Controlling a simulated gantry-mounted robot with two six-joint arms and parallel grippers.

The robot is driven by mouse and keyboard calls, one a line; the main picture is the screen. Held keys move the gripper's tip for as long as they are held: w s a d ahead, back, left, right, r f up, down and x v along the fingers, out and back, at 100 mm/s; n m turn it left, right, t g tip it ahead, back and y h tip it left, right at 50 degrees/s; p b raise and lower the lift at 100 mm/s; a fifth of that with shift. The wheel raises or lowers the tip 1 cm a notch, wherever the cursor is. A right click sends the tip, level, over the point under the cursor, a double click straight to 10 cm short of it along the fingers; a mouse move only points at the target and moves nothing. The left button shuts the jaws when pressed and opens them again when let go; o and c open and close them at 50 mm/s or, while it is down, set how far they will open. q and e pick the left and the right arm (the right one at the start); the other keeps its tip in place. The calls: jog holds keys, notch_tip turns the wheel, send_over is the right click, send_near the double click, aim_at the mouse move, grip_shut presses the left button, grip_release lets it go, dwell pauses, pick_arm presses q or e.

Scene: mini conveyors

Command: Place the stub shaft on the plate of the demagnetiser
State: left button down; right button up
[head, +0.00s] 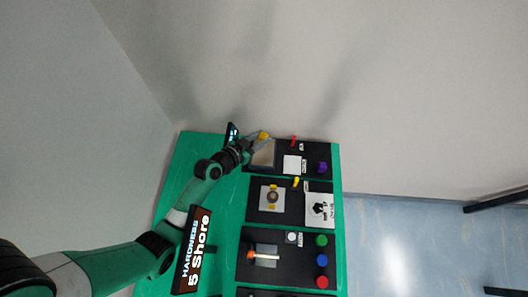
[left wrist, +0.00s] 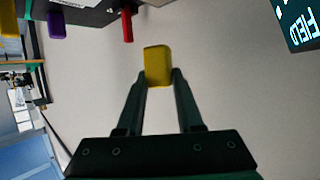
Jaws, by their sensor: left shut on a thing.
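The demagnetiser's plate (head: 263,154) is a beige-grey square on a black panel at the far end of the green bench. My left gripper (head: 258,139) is at this plate's far edge, shut on a small yellow piece (head: 264,135), which I take to be the stub shaft. In the left wrist view the piece (left wrist: 158,66) is a rounded block between the two fingertips (left wrist: 160,80), with only wall behind it. I cannot tell its height above the plate. My right gripper is not in view.
A dark display (head: 232,132) stands left of the plate, close to my gripper. Nearer panels hold a round part (head: 272,196) and a hardness display (head: 193,250).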

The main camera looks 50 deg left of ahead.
pick_arm(q)
notch_tip(320, 180, down, 3)
jog(key=shift+f+b, duration=0.2)
jog(key=shift+b, duration=0.35)
jog(key=shift+f+b, duration=1.05)
jog(key=shift+f, duration=0.9)
jog(key=shift+f, duration=0.2)
jog(key=c, duration=0.6)
grip_release()
jog(key=shift+o, duration=0.2)
jog(key=shift+r, duration=0.15)
